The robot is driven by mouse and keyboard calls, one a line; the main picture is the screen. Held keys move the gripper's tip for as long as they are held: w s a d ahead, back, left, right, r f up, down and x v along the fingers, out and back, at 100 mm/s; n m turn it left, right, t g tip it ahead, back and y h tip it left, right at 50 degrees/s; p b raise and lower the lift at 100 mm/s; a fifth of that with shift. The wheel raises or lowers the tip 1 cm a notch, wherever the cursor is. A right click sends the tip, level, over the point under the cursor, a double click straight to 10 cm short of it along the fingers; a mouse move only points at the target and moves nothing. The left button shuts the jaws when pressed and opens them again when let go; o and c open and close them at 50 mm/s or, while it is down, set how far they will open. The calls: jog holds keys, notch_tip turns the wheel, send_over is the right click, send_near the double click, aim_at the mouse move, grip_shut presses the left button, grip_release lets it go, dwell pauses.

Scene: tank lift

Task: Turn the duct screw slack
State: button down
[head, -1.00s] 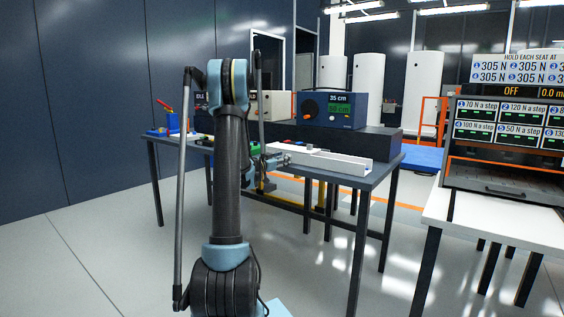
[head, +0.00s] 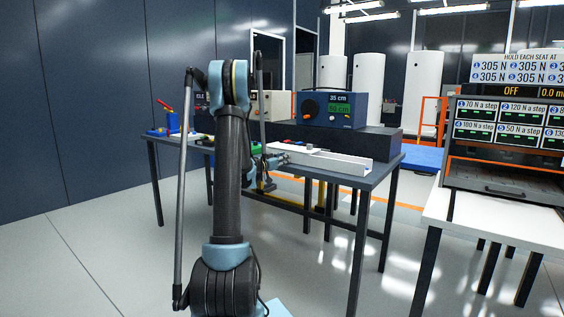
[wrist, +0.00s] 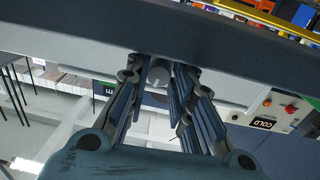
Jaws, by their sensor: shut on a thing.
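The white duct (head: 345,165) lies along the front of the dark workbench in the head view. I take this as the duct screw. The fingers are on either side of it. How far the screw is turned cannot be told.
A blue box (head: 345,110) reading 35 cm stands on the raised back of the bench (head: 388,165). A panel marked COLD (wrist: 264,123) shows in the wrist view. A white-topped table (head: 490,210) with a test rack stands at right; open floor lies between.

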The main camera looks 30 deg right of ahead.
jog(key=shift+n, duration=1.2)
jog(key=shift+w, duration=0.1)
jog(key=c, duration=1.4)
grip_release()
jog(key=shift+a, duration=0.1)
jog(key=v, duration=1.2)
jog(key=shift+f, duration=0.1)
